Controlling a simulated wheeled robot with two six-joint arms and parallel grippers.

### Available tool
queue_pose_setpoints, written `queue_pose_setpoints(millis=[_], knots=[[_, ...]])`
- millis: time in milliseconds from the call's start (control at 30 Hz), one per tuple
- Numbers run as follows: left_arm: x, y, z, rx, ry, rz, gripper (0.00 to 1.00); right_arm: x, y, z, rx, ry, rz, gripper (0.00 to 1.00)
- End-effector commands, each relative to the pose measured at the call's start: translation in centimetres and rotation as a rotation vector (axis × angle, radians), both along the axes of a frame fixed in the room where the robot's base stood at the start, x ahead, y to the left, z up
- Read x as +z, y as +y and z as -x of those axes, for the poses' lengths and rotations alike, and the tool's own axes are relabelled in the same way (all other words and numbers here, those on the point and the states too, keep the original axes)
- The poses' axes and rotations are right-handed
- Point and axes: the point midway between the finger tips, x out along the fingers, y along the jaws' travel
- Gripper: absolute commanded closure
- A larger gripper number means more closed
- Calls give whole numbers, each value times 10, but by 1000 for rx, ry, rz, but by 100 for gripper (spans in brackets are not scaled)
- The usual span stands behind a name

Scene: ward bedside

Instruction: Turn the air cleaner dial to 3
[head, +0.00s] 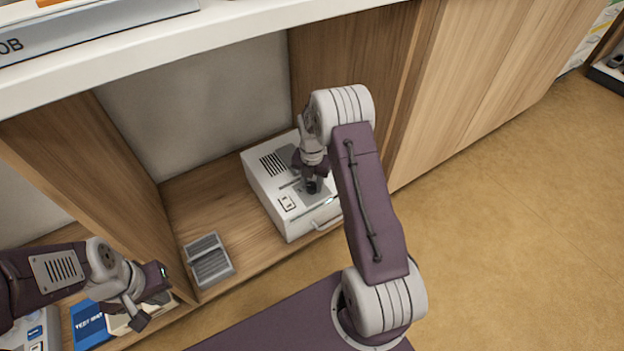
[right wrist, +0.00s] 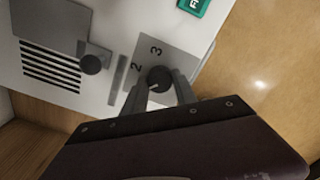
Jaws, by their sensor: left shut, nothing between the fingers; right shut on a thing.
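The air cleaner is a white box (head: 262,180) with a slotted vent, standing on the low wooden shelf. Its dark round dial (right wrist: 160,78) sits on a grey plate (right wrist: 178,63) in the right wrist view, with a printed 2 and 3 beside it. My right gripper (head: 313,187) is over the box top. In the right wrist view my right gripper's fingers (right wrist: 160,92) are shut on the dial, one on each side. I cannot tell which number the dial points to. My left gripper (head: 140,318) is shut and empty at the lower left, away from the air cleaner.
A second dark knob (right wrist: 92,64) and a green label (right wrist: 194,5) are on the box. A grey slotted item (head: 209,262) lies on the shelf left of it. A blue box (head: 90,325) is near my left gripper. Wooden panels and a white top (head: 230,45) enclose the shelf.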

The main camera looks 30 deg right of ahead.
Motion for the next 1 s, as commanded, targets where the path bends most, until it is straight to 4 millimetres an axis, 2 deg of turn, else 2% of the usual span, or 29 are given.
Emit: queue_pose_setpoints(millis=[33, 400, 700, 1000], knots=[[16, 0, 0, 0, 0, 0, 100, 8, 0, 1, -36, 3, -1, 100], [68, 0, 0, 0, 0, 0, 100, 7, 0, 1, -385, 3, 0, 100], [98, 0, 0, 0, 0, 0, 100, 5, 0, 1, -670, 3, 1, 100], [119, 0, 0, 0, 0, 0, 100, 4, 0, 0, -955, 1, 0, 100]])
